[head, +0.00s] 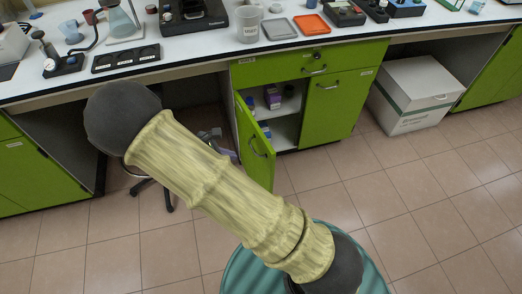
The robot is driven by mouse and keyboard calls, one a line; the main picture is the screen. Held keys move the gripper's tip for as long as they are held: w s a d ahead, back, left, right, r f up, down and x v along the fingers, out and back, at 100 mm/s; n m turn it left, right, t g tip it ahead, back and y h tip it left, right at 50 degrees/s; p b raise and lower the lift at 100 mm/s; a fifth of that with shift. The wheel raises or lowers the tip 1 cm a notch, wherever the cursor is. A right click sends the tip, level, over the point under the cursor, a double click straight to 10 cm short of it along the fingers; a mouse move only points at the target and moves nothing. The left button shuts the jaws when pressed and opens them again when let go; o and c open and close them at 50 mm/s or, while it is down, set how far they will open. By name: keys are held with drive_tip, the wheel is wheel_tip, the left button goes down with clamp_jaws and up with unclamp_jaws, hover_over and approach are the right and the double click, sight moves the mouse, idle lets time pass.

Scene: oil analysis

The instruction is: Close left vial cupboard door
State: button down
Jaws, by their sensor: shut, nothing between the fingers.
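The left cupboard door (254,151) is green and stands ajar, swung out from the cupboard towards me. Its dark handle (262,146) is on the face turned to the left. The cupboard's white inside (287,124) shows to the right of the door, with a few small purple and blue items (272,97) on the shelves. The right door (330,108) is shut. My arm, in a pale yellow sleeve with dark joints, crosses the view to the left and in front of the door's lower part. I cannot make out my gripper's fingers.
A green drawer (300,66) sits above the doors, under a white bench (270,48) crowded with lab items. A stool (165,187) is partly hidden behind my arm. A white box (415,95) stands at right. The tiled floor (400,190) in front is clear.

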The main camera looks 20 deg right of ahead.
drive_tip(key=shift+d+f, duration=0.1)
drive_tip(key=b, duration=0.2)
approach(269, 156)
drive_tip(key=shift+x, duration=3.1)
drive_tip(key=shift+f, duration=0.1)
